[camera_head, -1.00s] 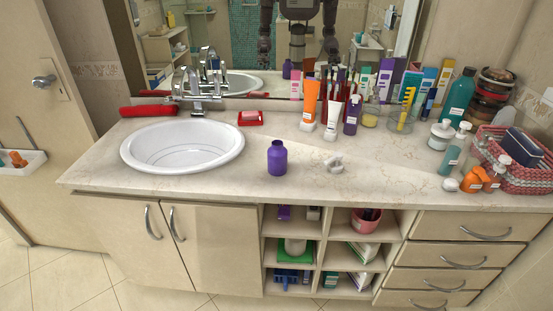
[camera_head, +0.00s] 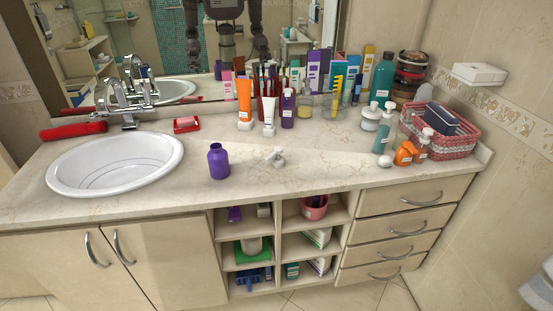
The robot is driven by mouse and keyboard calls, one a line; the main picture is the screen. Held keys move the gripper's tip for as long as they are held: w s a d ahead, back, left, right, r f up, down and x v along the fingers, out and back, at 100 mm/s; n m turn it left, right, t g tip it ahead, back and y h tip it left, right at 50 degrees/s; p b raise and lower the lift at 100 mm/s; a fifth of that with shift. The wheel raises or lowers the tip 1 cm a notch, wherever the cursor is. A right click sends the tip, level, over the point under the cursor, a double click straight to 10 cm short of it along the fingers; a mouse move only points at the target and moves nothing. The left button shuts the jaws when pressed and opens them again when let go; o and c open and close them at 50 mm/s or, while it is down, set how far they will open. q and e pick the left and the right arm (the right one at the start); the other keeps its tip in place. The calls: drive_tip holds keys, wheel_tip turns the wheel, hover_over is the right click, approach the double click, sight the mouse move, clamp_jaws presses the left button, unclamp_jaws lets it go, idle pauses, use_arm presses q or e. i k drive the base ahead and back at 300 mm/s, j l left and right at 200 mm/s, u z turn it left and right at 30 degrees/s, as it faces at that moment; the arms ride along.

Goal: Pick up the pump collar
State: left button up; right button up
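The pump collar appears to be the small white piece (camera_head: 275,157) on the counter, right of the open-necked purple bottle (camera_head: 218,161). It is small in the picture, so its exact shape is hard to tell. It stands apart from the bottle, with bare counter around it. Neither of my grippers is directly in view. My dark body shows in the mirror, but the reflection does not show the state of the grippers.
The sink (camera_head: 115,165) lies to the left. Several tubes and bottles, including an orange tube (camera_head: 245,118), stand along the mirror. Pump bottles and a pink basket (camera_head: 452,130) fill the right end. The counter's front strip is clear. Open shelves (camera_head: 278,248) are below.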

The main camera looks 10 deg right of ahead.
sight(278, 164)
drive_tip(key=i+l, duration=0.15)
drive_tip(key=l, duration=0.25)
drive_tip(key=i+l, duration=0.1)
drive_tip(key=l, duration=0.3)
drive_tip(key=i+l, duration=0.15)
drive_tip(key=l, duration=0.25)
drive_tip(key=i+l+u, duration=0.1)
drive_tip(key=l+u, duration=0.55)
drive_tip(key=i+j, duration=0.05)
drive_tip(key=j, duration=0.05)
